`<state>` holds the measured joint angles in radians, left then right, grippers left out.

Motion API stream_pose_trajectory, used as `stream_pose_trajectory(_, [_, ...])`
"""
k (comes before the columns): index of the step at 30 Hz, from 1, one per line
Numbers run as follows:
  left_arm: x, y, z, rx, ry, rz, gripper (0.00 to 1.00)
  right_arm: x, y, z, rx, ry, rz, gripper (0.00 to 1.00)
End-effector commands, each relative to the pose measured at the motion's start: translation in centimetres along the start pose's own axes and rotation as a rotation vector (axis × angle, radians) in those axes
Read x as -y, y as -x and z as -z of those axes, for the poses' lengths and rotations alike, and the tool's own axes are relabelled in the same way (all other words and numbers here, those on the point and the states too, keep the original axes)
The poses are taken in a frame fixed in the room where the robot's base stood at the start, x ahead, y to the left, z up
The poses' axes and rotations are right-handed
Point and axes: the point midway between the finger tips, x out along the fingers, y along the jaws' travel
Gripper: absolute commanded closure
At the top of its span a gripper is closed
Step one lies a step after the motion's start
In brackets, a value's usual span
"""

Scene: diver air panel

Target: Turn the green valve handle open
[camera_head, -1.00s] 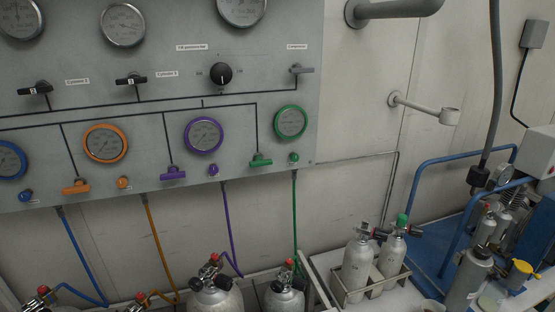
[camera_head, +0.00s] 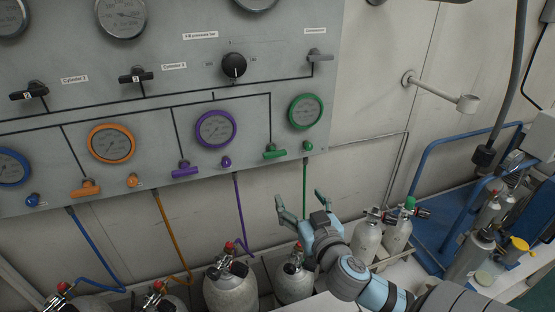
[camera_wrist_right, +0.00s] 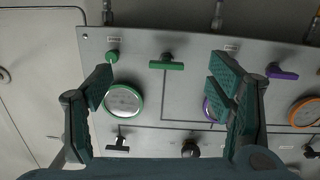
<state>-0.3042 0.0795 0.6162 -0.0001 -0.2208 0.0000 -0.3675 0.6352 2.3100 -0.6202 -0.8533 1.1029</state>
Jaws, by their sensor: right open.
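The green valve handle (camera_head: 275,152) is a small green T-shaped bar on the grey panel, below and left of the green-rimmed gauge (camera_head: 306,112). It lies roughly level along the panel. My right gripper (camera_head: 304,203) is open and empty, below the panel and a little right of the handle, apart from it. In the right wrist view the green handle (camera_wrist_right: 166,65) shows between the two open fingers (camera_wrist_right: 165,85), with the green gauge (camera_wrist_right: 123,102) near the left finger. A small green knob (camera_head: 308,146) sits right of the handle. My left gripper is not in view.
A purple handle (camera_head: 185,171) and an orange handle (camera_head: 85,189) are on the same panel (camera_head: 290,60) to the left. Below stand cylinders (camera_head: 231,289) with hoses. Two pale cylinders (camera_head: 367,238) stand close to my right arm.

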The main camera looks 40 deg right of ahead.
Motion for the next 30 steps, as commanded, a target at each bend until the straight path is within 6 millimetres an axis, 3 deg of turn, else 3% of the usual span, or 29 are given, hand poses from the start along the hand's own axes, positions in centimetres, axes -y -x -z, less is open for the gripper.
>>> stream_pose_trajectory(1, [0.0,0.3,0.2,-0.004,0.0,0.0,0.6,0.4,0.5,2.4,-0.049,-0.026,0.015,0.25])
stream_pose_trajectory(4, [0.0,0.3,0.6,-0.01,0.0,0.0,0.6,0.7,0.4,4.2,-0.093,-0.056,0.028,0.25])
stream_pose_trajectory(8, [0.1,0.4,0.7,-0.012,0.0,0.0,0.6,0.8,-2.0,4.5,-0.095,-0.06,0.027,0.25])
stream_pose_trajectory(18, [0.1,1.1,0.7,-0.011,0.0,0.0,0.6,1.0,-11.3,5.2,-0.09,-0.06,0.027,0.25])
stream_pose_trajectory(23, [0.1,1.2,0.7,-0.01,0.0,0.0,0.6,1.1,-13.2,5.3,-0.09,-0.058,0.029,0.25])
stream_pose_trajectory(30, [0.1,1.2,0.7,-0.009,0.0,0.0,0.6,1.2,-13.5,5.2,-0.089,-0.057,0.03,0.25])
